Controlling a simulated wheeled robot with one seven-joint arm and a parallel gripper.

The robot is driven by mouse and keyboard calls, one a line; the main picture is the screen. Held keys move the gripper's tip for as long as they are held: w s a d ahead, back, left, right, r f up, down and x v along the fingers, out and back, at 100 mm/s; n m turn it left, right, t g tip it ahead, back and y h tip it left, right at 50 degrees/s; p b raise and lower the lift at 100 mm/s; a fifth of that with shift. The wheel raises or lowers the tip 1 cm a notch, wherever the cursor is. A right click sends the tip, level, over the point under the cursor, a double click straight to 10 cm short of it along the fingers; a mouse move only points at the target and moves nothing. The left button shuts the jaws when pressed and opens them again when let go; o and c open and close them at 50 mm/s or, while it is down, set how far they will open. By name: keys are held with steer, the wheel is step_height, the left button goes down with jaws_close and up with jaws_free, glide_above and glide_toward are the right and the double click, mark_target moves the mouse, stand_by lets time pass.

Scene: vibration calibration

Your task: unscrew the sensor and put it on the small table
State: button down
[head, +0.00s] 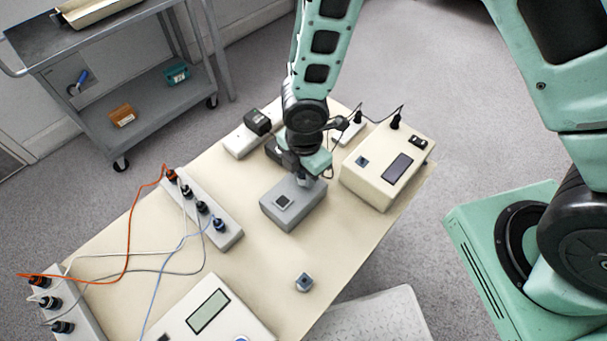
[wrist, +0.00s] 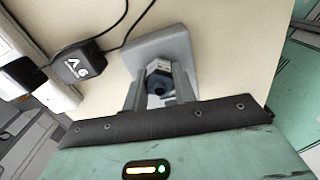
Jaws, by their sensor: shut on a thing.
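My gripper (head: 305,182) points down over the far end of a grey box (head: 290,208) on the cream table. In the wrist view my gripper (wrist: 160,88) has its two fingers closed on either side of the sensor (wrist: 158,80), a small metal body with a dark round connector. The sensor is in line with the grey box (wrist: 180,48) behind it; I cannot tell whether they are still joined. In the head view the gripper mostly hides the sensor. A pale low surface (head: 385,315), possibly the small table, shows at the bottom edge.
A cream instrument (head: 388,168) stands right of my gripper; a connector strip (head: 215,222) with cables is at left. A black adapter (wrist: 80,65) sits nearby. A grey cart (head: 130,95) stands behind.

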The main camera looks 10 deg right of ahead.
steer(key=shift+s+d+n, duration=0.1)
steer(key=shift+s+n, duration=0.05)
steer(key=shift+n, duration=0.45)
steer(key=shift+f+n+p, duration=0.1)
steer(key=shift+n+p, duration=0.6)
steer(key=shift+n, duration=0.9)
steer(key=c, duration=1.1)
jaws_free()
steer(key=shift+o, duration=0.2)
steer(key=shift+c, duration=0.2)
steer(key=shift+m+b, duration=0.65)
steer(key=shift+m, duration=1.25)
